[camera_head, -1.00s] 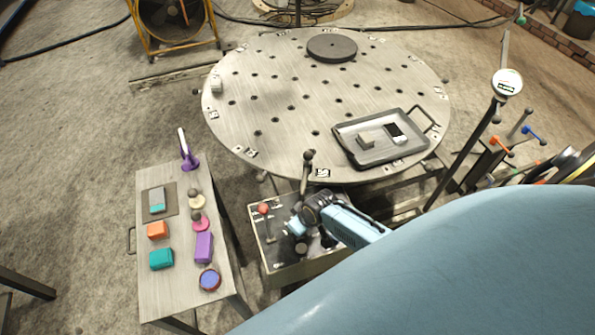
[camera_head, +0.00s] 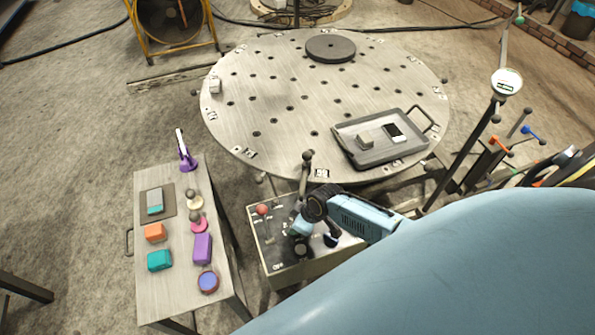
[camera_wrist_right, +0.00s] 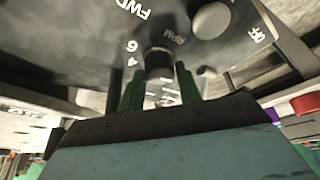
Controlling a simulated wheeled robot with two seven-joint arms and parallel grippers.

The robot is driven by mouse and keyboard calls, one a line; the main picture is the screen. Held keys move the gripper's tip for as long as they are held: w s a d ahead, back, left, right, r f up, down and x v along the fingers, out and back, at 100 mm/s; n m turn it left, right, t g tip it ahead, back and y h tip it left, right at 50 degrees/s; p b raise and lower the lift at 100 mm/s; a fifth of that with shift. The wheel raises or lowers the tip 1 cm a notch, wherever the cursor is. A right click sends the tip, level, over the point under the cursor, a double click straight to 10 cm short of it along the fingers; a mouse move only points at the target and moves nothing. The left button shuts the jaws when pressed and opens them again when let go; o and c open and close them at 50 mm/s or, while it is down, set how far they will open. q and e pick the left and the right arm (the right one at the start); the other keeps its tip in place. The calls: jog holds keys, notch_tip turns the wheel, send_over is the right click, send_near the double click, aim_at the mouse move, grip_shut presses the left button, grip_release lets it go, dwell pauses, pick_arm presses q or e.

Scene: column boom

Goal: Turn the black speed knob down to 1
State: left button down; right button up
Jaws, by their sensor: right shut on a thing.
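The black speed knob (camera_wrist_right: 159,64) stands on the dark face of the control box (camera_head: 284,268), close to printed numbers 4 and 6 and the letters RPM in the right wrist view. My right gripper (camera_wrist_right: 158,84) has its green fingers on either side of the knob and is shut on it. In the head view the right gripper (camera_head: 301,232) reaches down over the box, and its wrist hides part of the panel. Which way the knob points cannot be made out. My left gripper is not in view.
A red-tipped lever (camera_head: 262,210) rises from the box's left side. A round perforated table (camera_head: 285,115) with a grey tray (camera_head: 375,155) stands behind. A side table (camera_head: 180,285) with small coloured objects is at left. A grey post (camera_head: 306,172) stands close behind my wrist.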

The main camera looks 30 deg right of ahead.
jog(key=o, duration=1)
jog(key=p+v, duration=0.3)
jog(key=v, duration=1)
jog(key=shift+r+p, duration=0.25)
jog(key=shift+p, duration=0.05)
